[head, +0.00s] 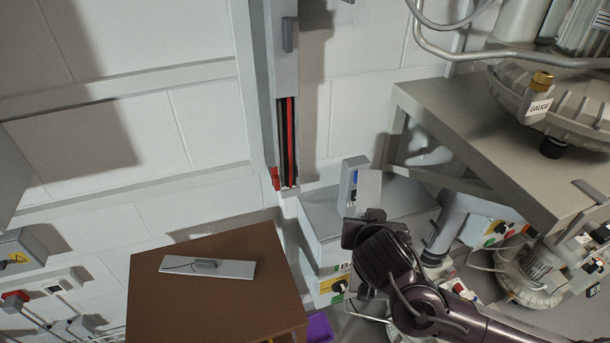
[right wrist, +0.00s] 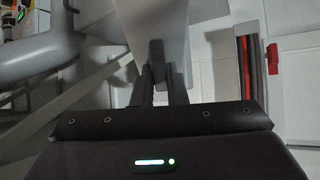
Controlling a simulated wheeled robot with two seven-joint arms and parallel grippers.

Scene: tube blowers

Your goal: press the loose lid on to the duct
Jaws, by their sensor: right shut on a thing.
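The duct (head: 287,130) is a tall narrow channel on the wall. Its lower stretch is open, with red and black cables inside; a grey cover (head: 284,65) with a small handle closes the part above. The open duct also shows at the right of the right wrist view (right wrist: 243,65). My right gripper (head: 369,215) is right of and below the duct, apart from it. It is shut on the dark grip of a grey plate, seemingly the loose lid (head: 368,193), whose face fills the top middle of the right wrist view (right wrist: 180,25). My left gripper is out of view.
A brown table (head: 160,310) at the lower left bears another grey plate (head: 235,269) with a small block. A grey cabinet (head: 320,215) stands below the duct. A metal bench (head: 470,125) with pump equipment is at the right. A red clip (head: 275,178) sits at the duct's lower end.

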